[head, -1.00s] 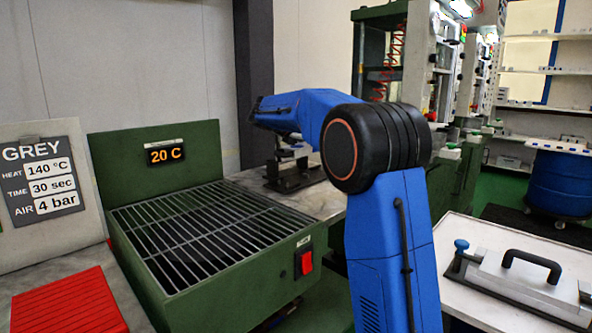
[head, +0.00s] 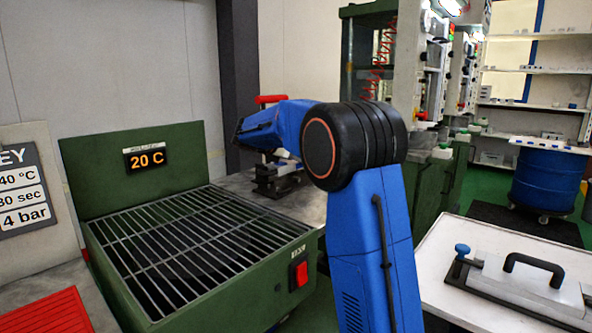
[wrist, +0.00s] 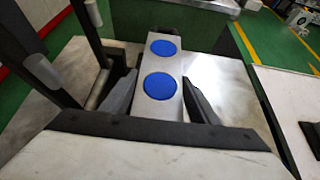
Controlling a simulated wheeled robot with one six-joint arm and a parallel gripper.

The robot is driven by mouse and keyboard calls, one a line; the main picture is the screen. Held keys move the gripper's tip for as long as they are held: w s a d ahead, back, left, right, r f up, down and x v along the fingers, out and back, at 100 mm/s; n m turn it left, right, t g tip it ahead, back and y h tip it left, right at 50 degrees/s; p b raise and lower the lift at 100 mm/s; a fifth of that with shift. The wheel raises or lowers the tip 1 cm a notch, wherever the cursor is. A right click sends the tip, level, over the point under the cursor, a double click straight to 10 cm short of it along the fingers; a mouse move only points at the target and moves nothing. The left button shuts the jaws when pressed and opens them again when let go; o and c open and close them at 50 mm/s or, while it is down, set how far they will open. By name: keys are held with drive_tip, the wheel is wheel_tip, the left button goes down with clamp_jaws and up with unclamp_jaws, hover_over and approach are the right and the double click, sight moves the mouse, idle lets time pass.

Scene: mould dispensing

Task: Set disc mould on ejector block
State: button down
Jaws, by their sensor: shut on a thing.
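In the wrist view the disc mould (wrist: 168,108) is a silver bar with two round blue discs in its top face. It lies between the two dark fingers of my gripper (wrist: 158,92), which is shut on it. A dark fixture with upright posts (wrist: 88,25) and grey rollers stands close on the left; I take it for the ejector block's stand. In the head view a dark fixture (head: 277,182) is on the bench below the end of my arm. My gripper's fingers and the mould cannot be made out there. Whether mould and block touch is unclear.
A green cooling unit with a wire grille (head: 190,245) reads 20 C, left of my arm. A red handle (head: 270,99) shows behind my arm. A white table with a black-handled metal plate (head: 520,285) is at right. A blue drum (head: 548,188) stands farther back.

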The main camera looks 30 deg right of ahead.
sight(296, 167)
drive_tip(key=shift+f, duration=1.7)
drive_tip(key=shift+f, duration=0.3)
drive_tip(key=c, duration=0.7)
unclamp_jaws()
drive_tip(key=shift+f, duration=0.1)
drive_tip(key=shift+a+r, duration=0.1)
drive_tip(key=shift+r, duration=0.35)
drive_tip(key=v, duration=1.1)
drive_tip(key=shift+s+a+r, duration=0.1)
drive_tip(key=shift+s+a, duration=0.1)
drive_tip(key=shift+a, duration=0.15)
